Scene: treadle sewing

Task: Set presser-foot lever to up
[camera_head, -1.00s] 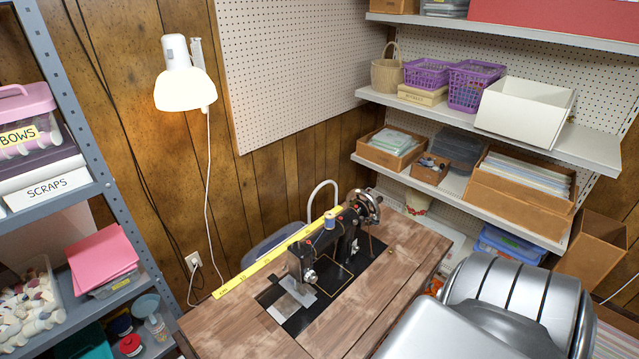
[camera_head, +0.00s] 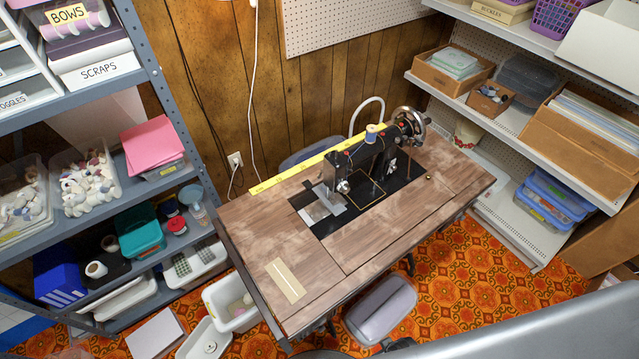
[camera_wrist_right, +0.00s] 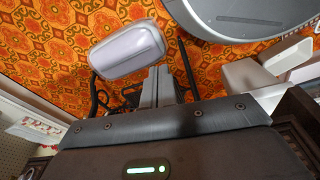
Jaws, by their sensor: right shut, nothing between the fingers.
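The black sewing machine (camera_head: 372,158) stands on the wooden treadle table (camera_head: 320,255) in the head view. Its needle end (camera_head: 342,183) is on the left, over a bright metal plate, and its handwheel (camera_head: 409,122) is at the right. The presser-foot lever is too small to make out, so its position cannot be told. My right gripper (camera_wrist_right: 158,84) shows in the right wrist view, shut and empty, over the floor near the stool and apart from the machine. The head view does not show its fingers. My left gripper is in neither view.
A grey-cushioned stool (camera_head: 382,309) stands before the table; it also shows in the wrist view (camera_wrist_right: 128,50). A yellow tape (camera_head: 290,172) runs along the table's back edge. A beige strip (camera_head: 285,281) lies at front left. Loaded shelves (camera_head: 190,174) flank the table.

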